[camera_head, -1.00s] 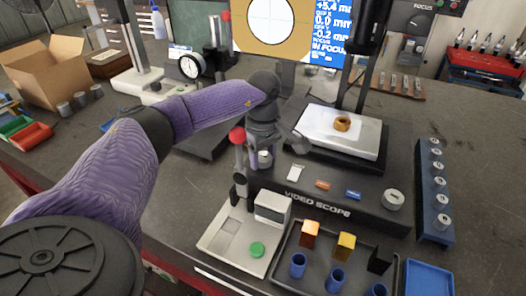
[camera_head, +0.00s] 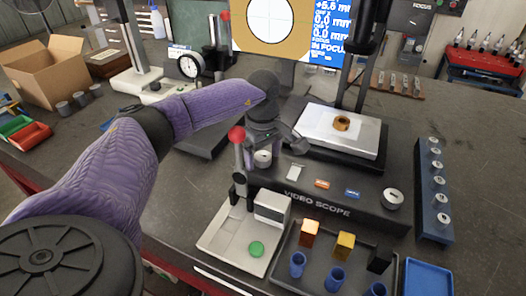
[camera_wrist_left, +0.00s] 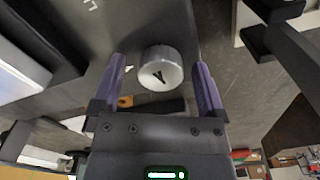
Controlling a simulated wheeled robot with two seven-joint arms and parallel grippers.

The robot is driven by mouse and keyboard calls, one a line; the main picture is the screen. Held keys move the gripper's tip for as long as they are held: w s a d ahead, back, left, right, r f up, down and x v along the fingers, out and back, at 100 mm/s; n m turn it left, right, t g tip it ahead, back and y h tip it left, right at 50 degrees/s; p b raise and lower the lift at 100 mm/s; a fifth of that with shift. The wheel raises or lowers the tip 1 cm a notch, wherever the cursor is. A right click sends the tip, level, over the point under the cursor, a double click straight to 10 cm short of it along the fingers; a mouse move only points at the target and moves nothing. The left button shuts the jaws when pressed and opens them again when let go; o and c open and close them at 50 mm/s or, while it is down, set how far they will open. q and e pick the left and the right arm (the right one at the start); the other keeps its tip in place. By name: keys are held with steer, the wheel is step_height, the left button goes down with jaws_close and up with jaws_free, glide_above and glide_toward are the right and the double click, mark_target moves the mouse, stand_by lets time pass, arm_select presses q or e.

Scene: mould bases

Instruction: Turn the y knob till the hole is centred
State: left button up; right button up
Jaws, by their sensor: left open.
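The metal y knob (camera_head: 262,158) is on the left front of the video scope; its marked round face shows in the left wrist view (camera_wrist_left: 160,70). My left gripper (camera_wrist_left: 160,82) is open, with one purple finger on each side of the knob and a visible gap on both sides. In the head view my left gripper (camera_head: 272,140) hangs over the knob. The screen (camera_head: 270,22) shows a pale round hole with a cross over it, cut by the top edge. A brass ring-like part (camera_head: 341,123) lies on the scope's silver stage (camera_head: 318,133). My right gripper is out of view.
A second silver knob (camera_head: 392,199) is at the scope's right front. A red-topped lever (camera_head: 237,134) stands close to my left gripper. A tray (camera_head: 318,258) of coloured blocks and cups lies in front. A cardboard box (camera_head: 55,72) stands at the back left.

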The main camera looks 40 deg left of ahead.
mark_target(263, 155)
arm_select(q)
steer(key=shift+r, duration=0.1)
step_height(263, 155, up, 10)
steer(key=p, duration=0.1)
steer(key=shift+p, duration=0.3)
